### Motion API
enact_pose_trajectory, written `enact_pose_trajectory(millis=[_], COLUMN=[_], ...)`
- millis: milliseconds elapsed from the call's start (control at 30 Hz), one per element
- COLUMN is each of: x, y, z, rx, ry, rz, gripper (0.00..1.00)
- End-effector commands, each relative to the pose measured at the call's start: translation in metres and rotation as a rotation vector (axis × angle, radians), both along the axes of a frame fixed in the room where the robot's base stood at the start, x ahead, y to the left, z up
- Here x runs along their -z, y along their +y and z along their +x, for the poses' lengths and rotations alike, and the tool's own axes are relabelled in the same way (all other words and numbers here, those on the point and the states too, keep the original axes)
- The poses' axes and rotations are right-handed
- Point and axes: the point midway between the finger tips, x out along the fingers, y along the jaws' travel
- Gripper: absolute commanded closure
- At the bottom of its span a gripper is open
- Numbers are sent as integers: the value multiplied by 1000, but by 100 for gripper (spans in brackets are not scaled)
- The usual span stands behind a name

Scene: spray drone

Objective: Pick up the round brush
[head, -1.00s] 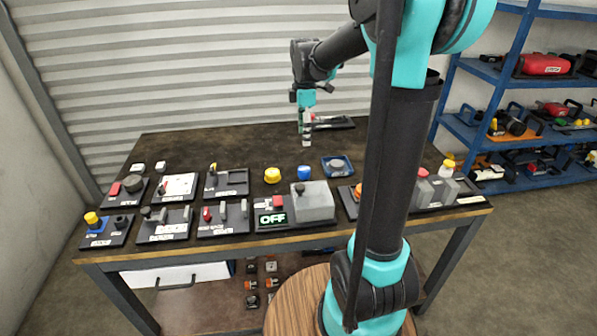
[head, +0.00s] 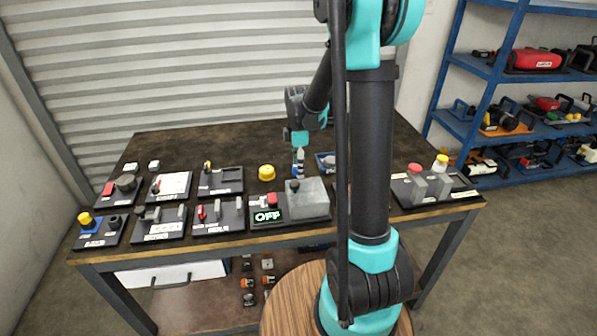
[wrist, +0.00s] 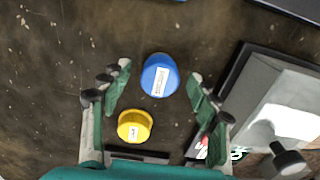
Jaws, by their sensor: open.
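I cannot tell for certain which thing is the round brush. A round blue piece with a white label (wrist: 160,75) stands on the dark table, between and just beyond my fingertips in the wrist view. A round yellow piece (wrist: 134,126) stands close by, between the fingers in the wrist view; it also shows in the head view (head: 267,172). My gripper (head: 299,168) is open and empty, pointing down above the table by the blue piece. In the head view the gripper largely hides the blue piece.
A grey block on a dark base (wrist: 268,100) lies close to the right finger; it also shows in the head view (head: 308,197). Several switch panels line the table's front (head: 160,222). The table's back (head: 220,145) is clear.

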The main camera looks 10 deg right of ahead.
Motion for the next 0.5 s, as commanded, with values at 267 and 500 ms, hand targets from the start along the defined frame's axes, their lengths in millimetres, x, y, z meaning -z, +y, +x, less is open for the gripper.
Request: enact_pose_trajectory(millis=[267,500], x=[17,17], y=[0,0], z=[0,0], rx=[0,0], ry=[0,0], rz=[0,0], gripper=[39,51])
